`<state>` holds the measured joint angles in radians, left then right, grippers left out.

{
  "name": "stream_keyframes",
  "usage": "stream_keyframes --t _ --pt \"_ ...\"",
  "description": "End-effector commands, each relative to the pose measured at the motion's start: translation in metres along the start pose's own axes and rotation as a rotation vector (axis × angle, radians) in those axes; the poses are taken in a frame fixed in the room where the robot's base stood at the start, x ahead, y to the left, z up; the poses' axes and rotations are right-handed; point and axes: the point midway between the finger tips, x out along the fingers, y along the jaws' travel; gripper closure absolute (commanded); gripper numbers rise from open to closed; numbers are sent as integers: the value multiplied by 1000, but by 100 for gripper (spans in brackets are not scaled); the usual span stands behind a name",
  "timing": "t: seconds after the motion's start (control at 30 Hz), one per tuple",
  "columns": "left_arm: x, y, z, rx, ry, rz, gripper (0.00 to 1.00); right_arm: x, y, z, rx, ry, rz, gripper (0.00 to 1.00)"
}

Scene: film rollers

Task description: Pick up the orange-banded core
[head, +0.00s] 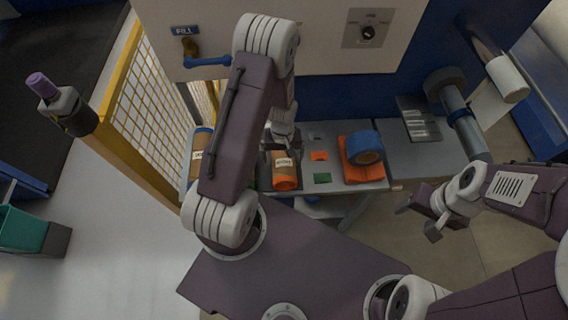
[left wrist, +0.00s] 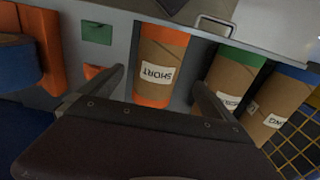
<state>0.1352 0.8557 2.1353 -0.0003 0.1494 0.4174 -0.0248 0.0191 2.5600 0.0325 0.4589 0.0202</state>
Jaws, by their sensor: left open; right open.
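The orange-banded core (head: 286,172) is a brown cardboard tube with orange ends and a white label. It lies on the grey bench. In the left wrist view the same core (left wrist: 162,62) is labelled SHORT and shows between the two fingers. My right gripper (head: 420,217) is open and empty, off the bench at the right.
A green-banded core (left wrist: 232,80) and a blue-banded core (left wrist: 280,100) lie beside it. A blue roll (head: 365,148) sits on an orange holder (head: 364,176). Green (head: 322,178) and orange (head: 319,155) patches mark the bench. A yellow mesh fence (head: 145,95) stands left.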

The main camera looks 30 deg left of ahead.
Motion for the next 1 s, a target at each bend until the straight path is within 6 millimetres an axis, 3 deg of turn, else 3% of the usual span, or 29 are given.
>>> stream_keyframes --t 0.2,0.43,0.57,0.7,0.97,1.0 --pt "29 0 1 2 -4 -2 0 -8 0 -1 0 0 0 37" --pt "40 1 0 2 -3 -1 0 -13 0 -1 0 0 0 37" --pt "60 3 -2 2 -4 -2 0 -23 0 -2 0 0 0 37" --pt "82 4 -3 2 -2 -1 0 -19 0 -2 0 0 0 37" --pt "85 4 -3 2 -1 0 0 -19 0 -2 0 0 0 37" --pt "85 4 -3 2 -1 0 11 -19 0 -2 0 0 0 37"
